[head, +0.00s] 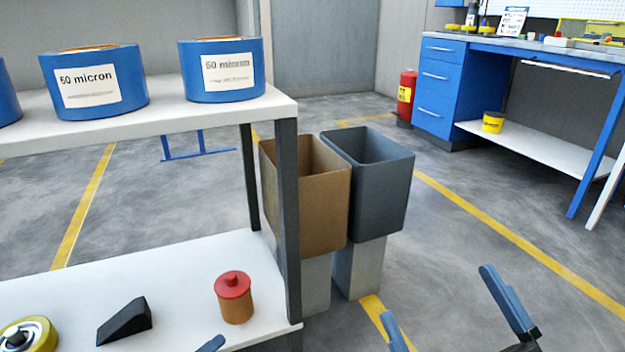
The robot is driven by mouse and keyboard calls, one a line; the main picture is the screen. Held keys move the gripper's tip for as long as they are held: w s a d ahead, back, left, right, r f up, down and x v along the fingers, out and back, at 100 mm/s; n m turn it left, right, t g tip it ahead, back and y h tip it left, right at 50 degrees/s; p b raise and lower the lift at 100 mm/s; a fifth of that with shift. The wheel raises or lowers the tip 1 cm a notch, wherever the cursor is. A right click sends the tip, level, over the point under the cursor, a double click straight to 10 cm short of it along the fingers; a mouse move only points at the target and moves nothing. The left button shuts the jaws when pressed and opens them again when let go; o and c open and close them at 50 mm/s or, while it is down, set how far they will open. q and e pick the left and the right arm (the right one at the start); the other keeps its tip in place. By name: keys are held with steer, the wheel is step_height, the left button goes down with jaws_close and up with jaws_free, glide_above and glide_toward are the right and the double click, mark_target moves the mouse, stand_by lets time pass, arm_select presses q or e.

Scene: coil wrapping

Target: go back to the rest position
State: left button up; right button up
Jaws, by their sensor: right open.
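My right gripper (437,292) shows at the bottom right with two blue-grey fingers spread apart. Nothing is between them, and they are over the grey floor in front of the bins. Of my left gripper, only what looks like a blue fingertip (212,343) shows at the bottom edge, in front of the lower shelf. The rest of it is out of the picture.
A white shelf unit (200,119) stands at left with blue rolls (222,90) on top. Its lower shelf holds a red-lidded jar (233,297), black wedge (125,320) and yellow wheel (28,335). Brown (320,215) and grey (385,190) bins stand beside it. Floor at right is clear.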

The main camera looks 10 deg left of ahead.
arm_select(q)
steer(key=s+d+r+n+g+h, duration=0.1)
steer(key=s+d+r+n+h, duration=0.25)
steer(key=d+r, duration=0.3)
steer(key=s+d+r+n+g+h, duration=0.1)
steer(key=s+d+r+n+h, duration=0.1)
steer(key=d+r+h, duration=0.45)
steer(key=s+d+r+n+h, duration=0.2)
steer(key=s+d+r, duration=0.15)
steer(key=r, duration=0.55)
steer(key=w+r+n+t+y, duration=0.35)
steer(key=r+n+t, duration=0.25)
steer(key=n+t, duration=0.25)
steer(key=s+a+r+n+g+y+p, duration=0.3)
steer(key=r+n+g+y+p, duration=0.4)
steer(key=p, duration=3.5)
steer(key=shift+a+r+n+g+y+p, duration=0.15)
steer(key=shift+a+n+g+y+p, duration=0.15)
steer(key=shift+a+g+y, duration=0.7)
arm_select(e)
steer(key=s+d+r+m+g+h, duration=0.3)
steer(key=d+r+m+g+h, duration=0.2)
steer(key=g+h, duration=0.4)
steer(key=shift+r+m+g+h, duration=0.3)
steer(key=shift+r+m, duration=0.55)
steer(key=shift+m, duration=0.05)
